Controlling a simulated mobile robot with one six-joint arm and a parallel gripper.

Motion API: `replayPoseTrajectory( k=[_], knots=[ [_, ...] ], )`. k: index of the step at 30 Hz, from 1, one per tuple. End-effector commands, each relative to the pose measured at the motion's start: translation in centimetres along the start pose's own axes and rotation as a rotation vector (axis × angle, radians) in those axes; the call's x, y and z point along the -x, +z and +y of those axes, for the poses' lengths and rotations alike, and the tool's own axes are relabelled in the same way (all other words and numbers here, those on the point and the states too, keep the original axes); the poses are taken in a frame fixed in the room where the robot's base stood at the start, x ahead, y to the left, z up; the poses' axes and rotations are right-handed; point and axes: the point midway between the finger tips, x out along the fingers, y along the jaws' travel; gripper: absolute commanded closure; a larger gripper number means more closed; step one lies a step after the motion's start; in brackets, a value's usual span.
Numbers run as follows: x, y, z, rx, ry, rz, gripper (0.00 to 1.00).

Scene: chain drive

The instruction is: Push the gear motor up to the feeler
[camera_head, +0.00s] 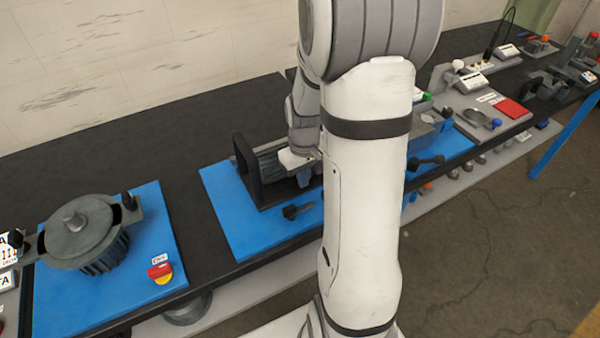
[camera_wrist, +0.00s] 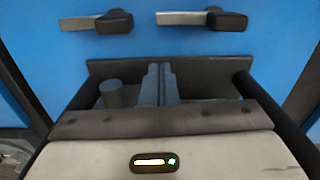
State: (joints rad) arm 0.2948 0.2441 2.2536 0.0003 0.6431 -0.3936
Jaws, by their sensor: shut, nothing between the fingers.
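The ribbed dark grey body that looks like the gear motor (camera_head: 268,157) sits behind a black upright plate (camera_head: 243,160) on the blue mat, partly hidden by my arm. My gripper (camera_wrist: 161,84) is shut and empty, its two fingers together. In the wrist view the fingers stand over a dark grey part (camera_wrist: 205,86) with a short round stub (camera_wrist: 112,95) left of them. I cannot tell whether the fingers touch it. I cannot make out the feeler in either view.
A round grey housing (camera_head: 78,235) and a red-and-yellow switch (camera_head: 160,271) stand on the left mat. Black bench between the mats is clear.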

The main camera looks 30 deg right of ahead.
Motion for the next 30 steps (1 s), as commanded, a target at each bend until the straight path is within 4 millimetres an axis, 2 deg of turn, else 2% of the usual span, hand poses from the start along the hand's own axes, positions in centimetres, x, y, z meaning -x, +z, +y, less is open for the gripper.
replayPoseTrajectory(
  k=[1,3,6,12,18,24,26,30],
  knots=[
    [-0.1,0.9,0.0,-0.002,0.000,0.000,1.00],
    [2.2,0.4,0.0,0.001,0.003,0.008,1.00],
    [4.5,0.5,-0.1,0.001,0.002,0.005,1.00],
    [8.2,0.5,-0.1,0.001,0.001,0.002,1.00],
    [9.8,0.6,-0.1,0.001,-0.001,-0.001,1.00],
    [10.1,0.7,-0.3,0.001,0.000,0.001,1.00],
    [10.5,1.0,-0.8,-0.001,0.003,0.009,1.00],
    [12.2,2.6,-3.6,-0.014,0.019,0.058,1.00]
  ],
)
